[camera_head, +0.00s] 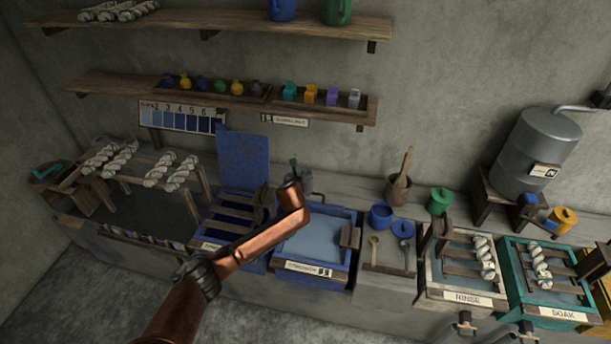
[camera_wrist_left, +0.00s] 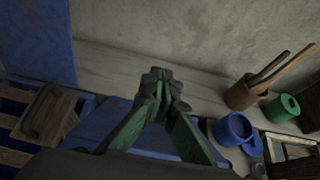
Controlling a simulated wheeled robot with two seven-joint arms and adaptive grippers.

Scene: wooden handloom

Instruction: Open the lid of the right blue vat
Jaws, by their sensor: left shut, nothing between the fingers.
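The right blue vat (camera_head: 337,279) stands in the bench at the middle of the head view. A flat pale blue surface (camera_head: 312,246) shows inside its blue rim; I cannot tell whether this is lid or liquid. No raised panel stands behind this vat. My left gripper (camera_head: 296,168) is above the vat's back edge, shut and empty. In the left wrist view its closed fingers (camera_wrist_left: 160,80) stand in front of the bench top, with blue vat parts below. My arm hides the vat's left part. My right gripper is out of view.
To the left, another blue vat has its blue lid (camera_head: 243,160) upright. A mortar with pestle (camera_head: 398,190), a blue pot (camera_head: 381,216) and a green pot (camera_head: 439,201) stand to the right. Shelves (camera_head: 225,95) run along the wall. The rinse vat (camera_head: 467,298) is farther right.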

